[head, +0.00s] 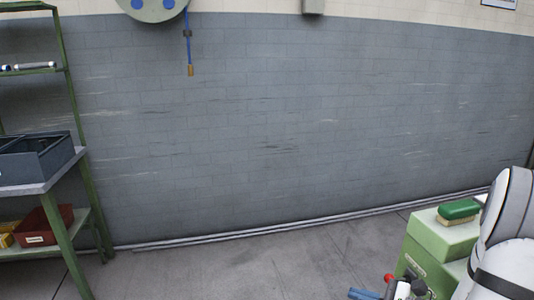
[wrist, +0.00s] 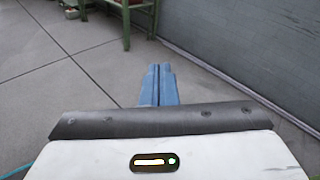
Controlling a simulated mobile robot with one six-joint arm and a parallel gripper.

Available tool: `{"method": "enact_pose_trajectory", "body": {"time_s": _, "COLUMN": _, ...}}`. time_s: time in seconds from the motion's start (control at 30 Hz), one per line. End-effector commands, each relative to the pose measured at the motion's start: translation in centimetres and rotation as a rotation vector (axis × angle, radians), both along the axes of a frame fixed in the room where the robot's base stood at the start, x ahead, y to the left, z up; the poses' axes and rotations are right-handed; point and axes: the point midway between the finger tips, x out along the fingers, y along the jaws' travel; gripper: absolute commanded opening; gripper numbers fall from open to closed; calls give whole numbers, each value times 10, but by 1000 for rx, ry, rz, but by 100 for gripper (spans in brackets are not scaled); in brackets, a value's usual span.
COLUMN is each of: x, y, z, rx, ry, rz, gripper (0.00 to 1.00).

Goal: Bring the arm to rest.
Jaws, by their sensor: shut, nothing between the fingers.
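My gripper (wrist: 157,72) shows in the wrist view with its two blue fingers pressed together and nothing between them. It points over bare floor toward a green shelf, with the grey wall to its right. In the head view, part of my white arm (head: 508,235) stands at the lower right, in front of a green machine (head: 428,250). A blue piece at the bottom edge of the head view looks like my finger ends, but the frame cuts it off.
A green brush (head: 459,209) lies on the machine, close to my arm. A green shelf rack (head: 75,130) with a dark bin (head: 38,158) and a red bin (head: 45,226) stands at the left. The floor (head: 235,270) between is clear. A hose reel (head: 153,6) hangs on the wall (head: 300,120).

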Motion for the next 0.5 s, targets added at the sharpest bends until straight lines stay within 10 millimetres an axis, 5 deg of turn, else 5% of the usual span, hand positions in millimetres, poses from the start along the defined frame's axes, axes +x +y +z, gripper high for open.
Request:
{"method": "enact_pose_trajectory", "body": {"time_s": 0.03, "x": -9, "y": 27, "z": 33, "rx": -89, "ry": -16, "rz": 125, "gripper": 0}}
{"method": "enact_pose_trajectory", "body": {"time_s": 0.2, "x": -54, "y": 85, "z": 83, "rx": -395, "ry": -73, "rz": 507, "gripper": 0}}
{"method": "enact_pose_trajectory", "body": {"time_s": 0.33, "x": -89, "y": 105, "z": 116, "rx": -652, "ry": -151, "rz": 773, "gripper": 0}}
{"method": "enact_pose_trajectory", "body": {"time_s": 0.5, "x": -121, "y": 108, "z": 163, "rx": -1013, "ry": -301, "rz": 1078, "gripper": 0}}
